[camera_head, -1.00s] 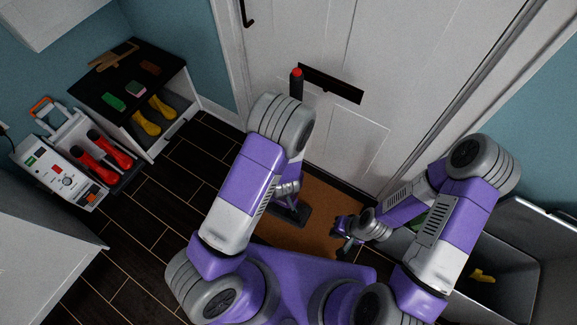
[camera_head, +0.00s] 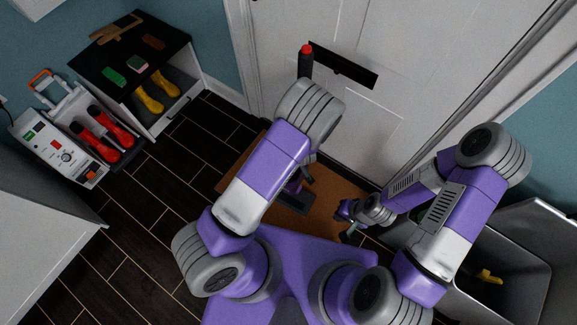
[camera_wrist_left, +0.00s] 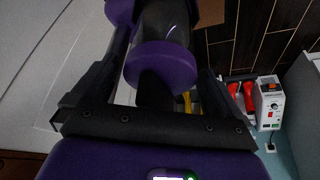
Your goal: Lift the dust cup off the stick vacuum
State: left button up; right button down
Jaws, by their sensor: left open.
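The stick vacuum stands upright in front of the door; its black handle with a red top (camera_head: 305,62) rises above my left arm, and its dark floor head (camera_head: 293,203) rests on the brown mat. My left arm hides most of its body. In the left wrist view, the dust cup, a dark cylinder with purple end parts (camera_wrist_left: 162,64), lies between the two fingers of my left gripper (camera_wrist_left: 160,48). That gripper is open, with a finger on each side of it. In the head view it is largely hidden behind its arm. My right gripper (camera_head: 347,222) is open and empty over the mat.
A grey bin (camera_head: 520,268) with something yellow inside stands at the right. A shelf with a black top (camera_head: 125,50) holds yellow boots (camera_head: 158,93). A white machine (camera_head: 62,150) and red boots (camera_head: 102,133) are at the left. Dark floor between is clear.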

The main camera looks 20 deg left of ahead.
pick_arm(q)
jog(key=shift+w+a+f, duration=0.1)
jog(key=shift+f, duration=0.4)
jog(key=shift+r, duration=0.1)
jog(key=shift+c, duration=0.6)
jog(key=c, duration=1.3)
jog(key=shift+o, duration=0.2)
